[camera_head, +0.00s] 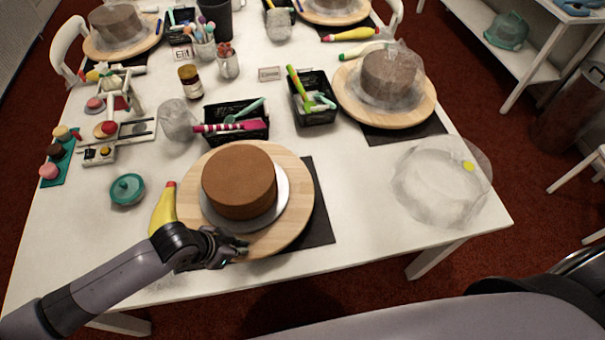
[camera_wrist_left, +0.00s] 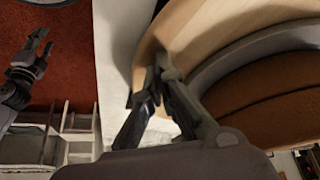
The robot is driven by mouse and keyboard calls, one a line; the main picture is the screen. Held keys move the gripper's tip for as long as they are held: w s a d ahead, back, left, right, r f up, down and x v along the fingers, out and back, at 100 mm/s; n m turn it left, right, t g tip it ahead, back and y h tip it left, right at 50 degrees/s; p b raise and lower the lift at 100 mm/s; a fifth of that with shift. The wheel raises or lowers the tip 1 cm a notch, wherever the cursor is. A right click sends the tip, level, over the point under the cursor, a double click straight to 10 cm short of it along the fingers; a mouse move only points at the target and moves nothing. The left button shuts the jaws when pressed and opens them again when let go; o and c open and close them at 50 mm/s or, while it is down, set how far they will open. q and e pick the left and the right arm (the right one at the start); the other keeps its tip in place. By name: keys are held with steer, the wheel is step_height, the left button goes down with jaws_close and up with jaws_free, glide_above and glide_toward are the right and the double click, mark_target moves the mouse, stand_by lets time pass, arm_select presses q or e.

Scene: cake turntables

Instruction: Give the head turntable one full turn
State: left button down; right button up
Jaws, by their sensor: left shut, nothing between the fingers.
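The nearest turntable (camera_head: 300,215) is a round pale wooden disc on a dark mat. A brown cake (camera_head: 240,182) stands on it on a silver board (camera_head: 283,205). My left gripper (camera_head: 243,247) is at the disc's front edge, its fingers together with nothing between them. In the left wrist view its fingertips (camera_wrist_left: 162,68) overlap the rim of the wooden disc (camera_wrist_left: 205,25); I cannot tell whether they touch it. My right gripper (camera_wrist_left: 42,46) shows at the left of that view, away from the turntable, its fingers apart. It is not visible in the head view.
A yellow piping bag (camera_head: 163,208) lies close left of the disc, beside my left wrist. Black tool trays (camera_head: 236,122) stand behind. Another turntable (camera_head: 420,108) with a wrapped cake is at the back right. A clear plastic cover (camera_head: 430,185) lies at the right.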

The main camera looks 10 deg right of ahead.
mark_target(296, 229)
arm_select(q)
steer(key=shift+s+d, duration=0.2)
steer(key=shift+d, duration=0.4)
steer(key=shift+w+d+p, duration=0.2)
steer(key=shift+d+p, duration=0.55)
steer(key=shift+d, duration=2.45)
steer(key=w+d, duration=0.1)
steer(key=d, duration=0.3)
steer(key=w+d, duration=0.1)
steer(key=shift+w+d+f, duration=0.1)
steer(key=shift+w+d, duration=0.25)
steer(key=shift+d, duration=0.05)
